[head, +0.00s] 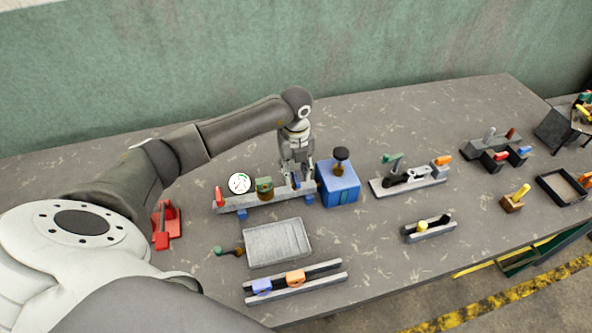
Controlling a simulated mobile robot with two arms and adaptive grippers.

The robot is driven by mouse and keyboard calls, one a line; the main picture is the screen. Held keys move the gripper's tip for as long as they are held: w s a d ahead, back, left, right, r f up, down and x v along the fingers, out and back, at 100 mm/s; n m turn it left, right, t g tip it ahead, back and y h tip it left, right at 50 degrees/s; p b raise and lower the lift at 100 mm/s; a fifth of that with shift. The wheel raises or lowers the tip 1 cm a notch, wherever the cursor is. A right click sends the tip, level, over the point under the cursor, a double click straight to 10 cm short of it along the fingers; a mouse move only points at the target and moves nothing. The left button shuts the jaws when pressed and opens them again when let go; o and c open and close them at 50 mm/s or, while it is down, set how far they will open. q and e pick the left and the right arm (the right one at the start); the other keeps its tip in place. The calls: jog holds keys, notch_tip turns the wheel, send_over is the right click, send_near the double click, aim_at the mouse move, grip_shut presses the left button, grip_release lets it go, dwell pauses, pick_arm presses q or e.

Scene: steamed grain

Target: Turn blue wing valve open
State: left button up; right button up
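A small blue wing handle (296,183) shows at the right part of a grey bench rig (262,200) with a round white gauge (239,183) and a red handle (219,196). My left gripper (297,180) points down right over the blue handle, with its fingers apart on either side of it. The fingers partly hide the handle. I cannot tell whether they touch it, nor how far the valve is turned. My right gripper is not in view.
A blue box with a dark knob (338,186) stands close right of the gripper. A grey tray (277,243) and a rail with blue and orange blocks (295,282) lie in front. Another fixture (408,182) is further right. A green wall (400,50) is behind the table.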

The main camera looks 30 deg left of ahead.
pick_arm(q)
jog(key=shift+f, duration=0.85)
jog(key=shift+c, duration=0.4)
grip_shut()
